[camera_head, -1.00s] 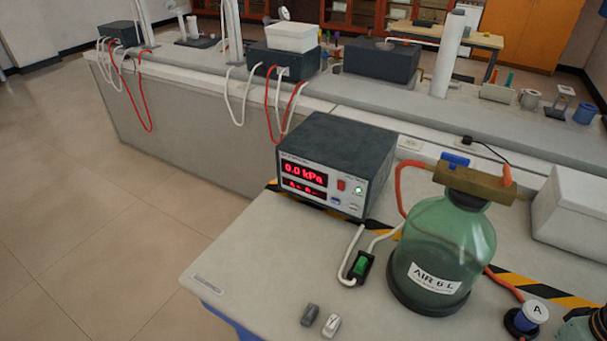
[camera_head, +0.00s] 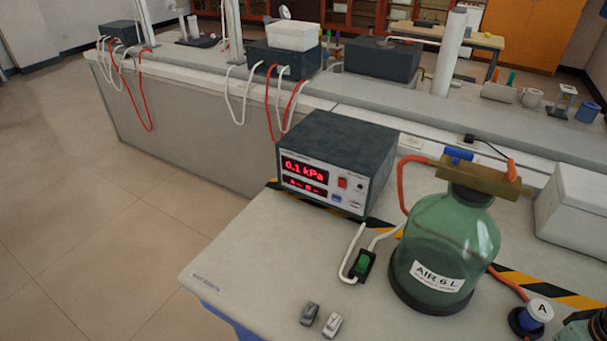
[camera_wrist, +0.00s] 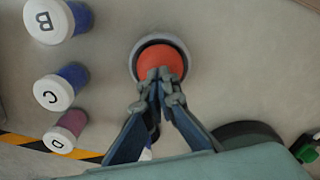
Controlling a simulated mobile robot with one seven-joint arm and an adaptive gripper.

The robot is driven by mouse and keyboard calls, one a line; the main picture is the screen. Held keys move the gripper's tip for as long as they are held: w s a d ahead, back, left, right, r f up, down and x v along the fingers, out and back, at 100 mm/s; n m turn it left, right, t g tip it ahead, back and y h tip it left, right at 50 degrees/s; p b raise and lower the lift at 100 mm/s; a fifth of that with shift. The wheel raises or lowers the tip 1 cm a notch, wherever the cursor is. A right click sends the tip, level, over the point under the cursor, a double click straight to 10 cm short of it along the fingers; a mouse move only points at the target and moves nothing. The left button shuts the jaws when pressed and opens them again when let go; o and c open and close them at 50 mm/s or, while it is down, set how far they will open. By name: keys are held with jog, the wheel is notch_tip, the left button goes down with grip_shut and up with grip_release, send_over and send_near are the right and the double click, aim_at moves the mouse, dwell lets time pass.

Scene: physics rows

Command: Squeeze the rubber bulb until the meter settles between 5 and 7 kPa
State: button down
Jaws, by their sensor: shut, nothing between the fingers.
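The orange-red rubber bulb (camera_wrist: 158,58) sits in a grey ring-shaped holder (camera_wrist: 135,62) in the wrist view. My gripper (camera_wrist: 160,80) is shut, its fingertips together over the bulb's near edge. They overlap the bulb in the picture; I cannot tell whether they press on it. Nothing is between the fingers. The meter (camera_head: 335,165) stands on the bench in the head view, its red display (camera_head: 304,170) reading 0.1 kPa. The green bottle (camera_head: 448,250), labelled AIR 6 L, stands right of it with a brass block (camera_head: 482,178) on top. The bulb is not visible in the head view.
White-lidded containers B (camera_wrist: 46,20), C (camera_wrist: 52,93) and D (camera_wrist: 62,138) stand left of the bulb. Container A (camera_head: 538,312) is right of the bottle. A green switch (camera_head: 361,265) and two small blocks (camera_head: 321,319) lie in front. The bench's left front is clear.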

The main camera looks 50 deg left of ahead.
jog(key=shift+f+b, duration=0.65)
jog(key=shift+f, duration=0.35)
jog(key=shift+r, duration=0.1)
jog(key=shift+r+p, duration=1.45)
jog(key=shift+r, duration=0.25)
jog(key=shift+f, duration=0.15)
